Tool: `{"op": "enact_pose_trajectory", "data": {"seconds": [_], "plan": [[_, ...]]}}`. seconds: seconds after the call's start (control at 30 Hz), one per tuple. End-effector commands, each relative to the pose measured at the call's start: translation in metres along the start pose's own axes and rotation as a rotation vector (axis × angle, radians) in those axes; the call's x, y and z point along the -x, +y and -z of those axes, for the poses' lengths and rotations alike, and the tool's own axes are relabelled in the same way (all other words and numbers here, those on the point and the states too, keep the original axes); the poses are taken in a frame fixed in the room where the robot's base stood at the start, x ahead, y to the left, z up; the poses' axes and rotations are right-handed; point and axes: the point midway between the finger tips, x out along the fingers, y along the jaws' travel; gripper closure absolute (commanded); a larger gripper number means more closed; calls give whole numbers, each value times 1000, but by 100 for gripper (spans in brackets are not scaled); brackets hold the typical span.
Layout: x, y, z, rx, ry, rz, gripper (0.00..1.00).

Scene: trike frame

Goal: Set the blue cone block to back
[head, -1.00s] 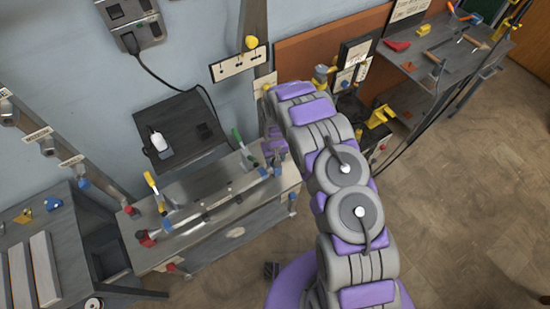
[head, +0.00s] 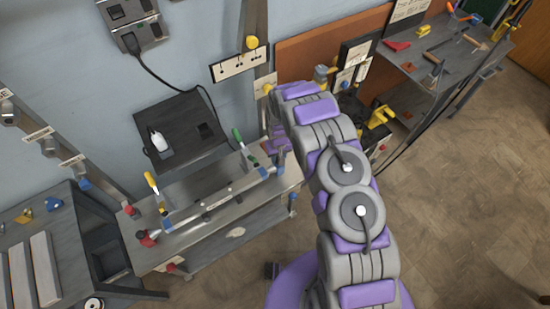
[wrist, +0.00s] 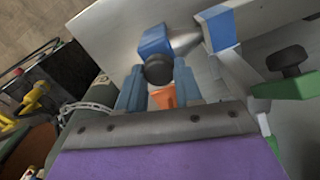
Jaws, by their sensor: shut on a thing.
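The blue cone block (wrist: 154,40) shows in the wrist view, a blue body with a grey cone on its right side and a dark round knob toward me. My gripper (wrist: 158,75) is shut on the knob end, with one blue-grey finger on each side. An orange piece (wrist: 163,97) shows between the fingers. The block is over or against the grey metal bench surface; I cannot tell whether it touches. In the head view my gripper (head: 279,148) is at the right end of the bench (head: 225,232), partly hidden by my arm, and the block cannot be made out clearly.
Another blue block (wrist: 218,28) sits on a metal bar beside the held one. A green-handled clamp (wrist: 285,88) is close on the right. A yellow-handled clamp (head: 153,185) and a red block (head: 148,238) are at the bench's left end. Yellow fixtures (head: 378,116) stand right of my arm.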

Motion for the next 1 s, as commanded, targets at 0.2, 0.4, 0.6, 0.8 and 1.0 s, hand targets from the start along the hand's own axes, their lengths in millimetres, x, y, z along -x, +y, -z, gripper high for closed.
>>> {"op": "enact_pose_trajectory", "data": {"seconds": [0.2, 0.4, 0.6, 0.8, 1.0], "plan": [[1, 23, 6, 0, 3, -2, 100], [1, 24, 6, -1, 4, -1, 64], [1, 24, 6, -1, 4, 0, 45], [1, 22, 6, -1, 2, -2, 40], [6, 21, 6, 0, 2, -3, 40]]}}
